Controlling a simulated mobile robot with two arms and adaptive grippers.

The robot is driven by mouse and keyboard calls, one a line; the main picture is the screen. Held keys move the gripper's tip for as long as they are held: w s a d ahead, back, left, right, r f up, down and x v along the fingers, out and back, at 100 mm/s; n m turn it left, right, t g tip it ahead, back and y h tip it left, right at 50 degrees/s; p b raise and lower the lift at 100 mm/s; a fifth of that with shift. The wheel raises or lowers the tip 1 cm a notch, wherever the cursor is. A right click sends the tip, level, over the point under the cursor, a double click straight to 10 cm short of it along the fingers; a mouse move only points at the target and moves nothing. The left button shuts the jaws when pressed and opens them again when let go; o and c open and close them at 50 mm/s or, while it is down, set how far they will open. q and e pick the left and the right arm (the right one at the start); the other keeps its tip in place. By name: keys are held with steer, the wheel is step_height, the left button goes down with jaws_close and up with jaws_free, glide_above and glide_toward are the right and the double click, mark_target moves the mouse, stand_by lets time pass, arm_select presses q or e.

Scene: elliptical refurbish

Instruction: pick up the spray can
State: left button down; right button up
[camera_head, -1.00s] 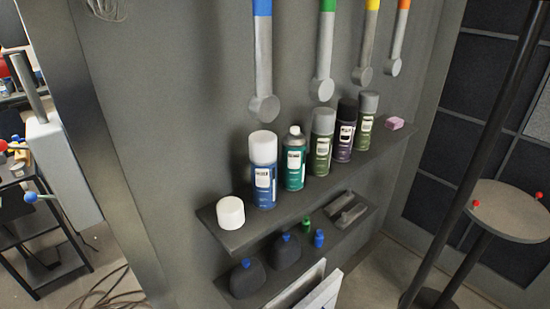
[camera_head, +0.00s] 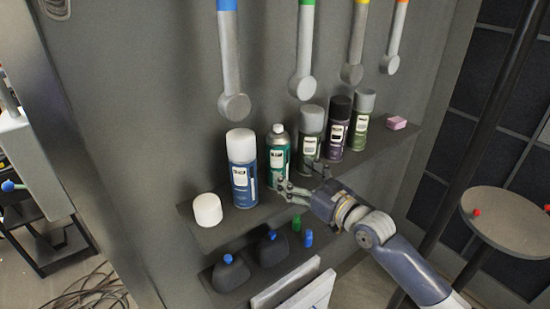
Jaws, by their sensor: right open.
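Several spray cans stand upright in a row on the upper wall shelf (camera_head: 222,235). From left they are a blue can (camera_head: 242,182) with a white top, a teal can (camera_head: 278,155) with a bare metal top, an olive can (camera_head: 311,128) with a grey top, a dark purple can (camera_head: 337,130) and a green can (camera_head: 362,122). My right gripper (camera_head: 295,180) is open and empty, in front of the teal and olive cans. It hides their lower parts; I cannot tell whether it touches either. My left gripper is out of view.
A loose white cap (camera_head: 208,210) sits at the shelf's left end, a pink block (camera_head: 396,122) at its right. A lower shelf holds dark bottles (camera_head: 231,274) and small green and blue bottles. Handled tools hang above. A round table (camera_head: 505,220) stands right.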

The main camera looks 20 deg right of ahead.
mark_target(286, 167)
steer(key=shift+x, duration=0.9)
steer(key=shift+w+r+p, duration=0.1)
steer(key=shift+w+p, duration=0.1)
steer(key=shift+p, duration=0.1)
steer(key=p+x, duration=0.1)
steer(key=x, duration=0.3)
steer(key=shift+a+p, duration=0.25)
steer(key=shift+p, duration=0.15)
steer(key=shift+w, duration=0.3)
steer(key=shift+s, duration=0.1)
steer(key=shift+c, duration=0.4)
steer(key=c, duration=1.2)
